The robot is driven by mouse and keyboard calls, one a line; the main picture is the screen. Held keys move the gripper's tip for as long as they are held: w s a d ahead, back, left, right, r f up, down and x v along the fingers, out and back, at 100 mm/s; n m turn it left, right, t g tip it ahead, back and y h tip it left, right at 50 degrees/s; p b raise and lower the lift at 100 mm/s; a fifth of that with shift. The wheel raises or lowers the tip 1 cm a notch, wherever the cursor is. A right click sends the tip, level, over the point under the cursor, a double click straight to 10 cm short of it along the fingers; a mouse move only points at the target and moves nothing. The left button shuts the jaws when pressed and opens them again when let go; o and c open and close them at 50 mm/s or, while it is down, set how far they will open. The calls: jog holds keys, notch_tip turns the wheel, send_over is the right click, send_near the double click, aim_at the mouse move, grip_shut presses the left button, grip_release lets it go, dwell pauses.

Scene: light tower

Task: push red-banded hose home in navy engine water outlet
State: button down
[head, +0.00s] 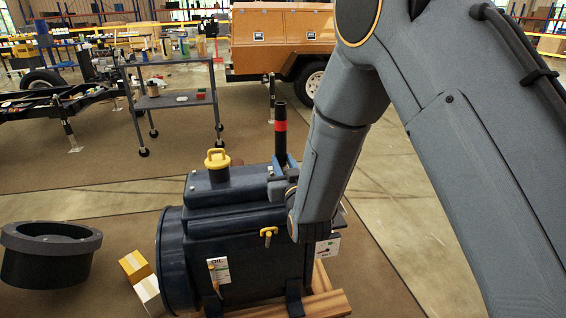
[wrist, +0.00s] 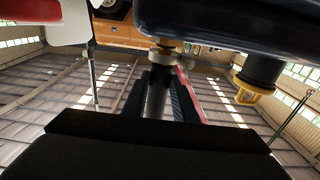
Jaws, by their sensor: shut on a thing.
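The black hose with a red band (head: 281,126) stands about upright at the back right of the navy engine (head: 240,222). My gripper (head: 281,167) is shut on the hose below the band. In the wrist view, the hose's dark tube (wrist: 156,98) runs between my two dark fingers (wrist: 158,90). A pale metal collar with a brassy part (wrist: 164,56), which looks like the water outlet, lines up with the hose beneath the navy engine body (wrist: 220,22). In the head view, the arm and fingers hide the hose's lower end, so I cannot tell how deep it sits.
A yellow-handled cap (head: 217,160) and a yellow lever (head: 268,234) stick out from the engine. The engine rests on wooden beams (head: 325,302). A black round tub (head: 48,252) and small boxes (head: 137,266) lie left. A grey cart (head: 175,98) stands behind.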

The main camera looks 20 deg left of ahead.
jog(key=shift+f, duration=0.35)
jog(key=shift+r, duration=0.25)
jog(key=shift+r+p, duration=0.3)
jog(key=shift+r, duration=0.1)
